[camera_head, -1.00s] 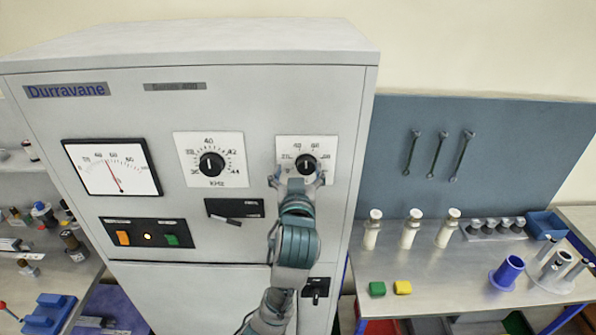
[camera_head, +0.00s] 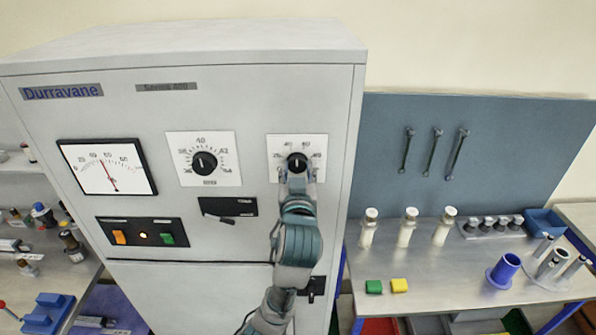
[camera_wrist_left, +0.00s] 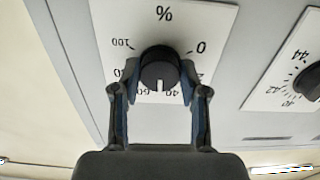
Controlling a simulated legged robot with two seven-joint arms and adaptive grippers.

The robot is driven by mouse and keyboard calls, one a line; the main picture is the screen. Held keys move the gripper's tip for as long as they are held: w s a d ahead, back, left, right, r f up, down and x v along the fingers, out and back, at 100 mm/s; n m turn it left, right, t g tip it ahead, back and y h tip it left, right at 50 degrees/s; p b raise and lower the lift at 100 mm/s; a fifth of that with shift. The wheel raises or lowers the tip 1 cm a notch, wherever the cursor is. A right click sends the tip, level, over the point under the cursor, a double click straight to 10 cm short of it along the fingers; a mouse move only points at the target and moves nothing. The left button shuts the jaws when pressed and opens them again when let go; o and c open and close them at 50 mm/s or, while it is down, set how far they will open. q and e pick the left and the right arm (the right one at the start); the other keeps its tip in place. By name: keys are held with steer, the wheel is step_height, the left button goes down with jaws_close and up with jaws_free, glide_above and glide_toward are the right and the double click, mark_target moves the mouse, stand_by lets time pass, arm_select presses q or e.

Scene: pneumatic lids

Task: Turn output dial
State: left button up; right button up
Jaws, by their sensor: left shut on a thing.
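The output dial is a black knob (camera_head: 297,161) on a white square scale plate at the upper right of the grey cabinet front. In the left wrist view the black knob (camera_wrist_left: 160,70) sits under a "%" mark, with a scale from 0 to 100 around it. My left gripper (camera_head: 297,178) reaches up from below in the head view. Its two fingers are shut on the knob, one on each side, also in the left wrist view (camera_wrist_left: 158,85). The fingers and wrist hide the lower part of the plate. My right gripper is not in view.
A kHz dial (camera_head: 205,163) is left of the output dial, with a needle meter (camera_head: 107,167) further left. A switch panel (camera_head: 142,232) and a dark lever plate (camera_head: 229,207) are below. A workbench (camera_head: 440,285) with white bottles stands to the right.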

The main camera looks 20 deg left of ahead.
arm_select(q)
steer(key=shift+r, duration=0.1)
stand_by(0.4)
steer(key=o, duration=1.1)
steer(key=shift+d, duration=0.1)
steer(key=v, duration=1.1)
steer(key=shift+s+d, duration=0.25)
steer(key=shift+s, duration=0.1)
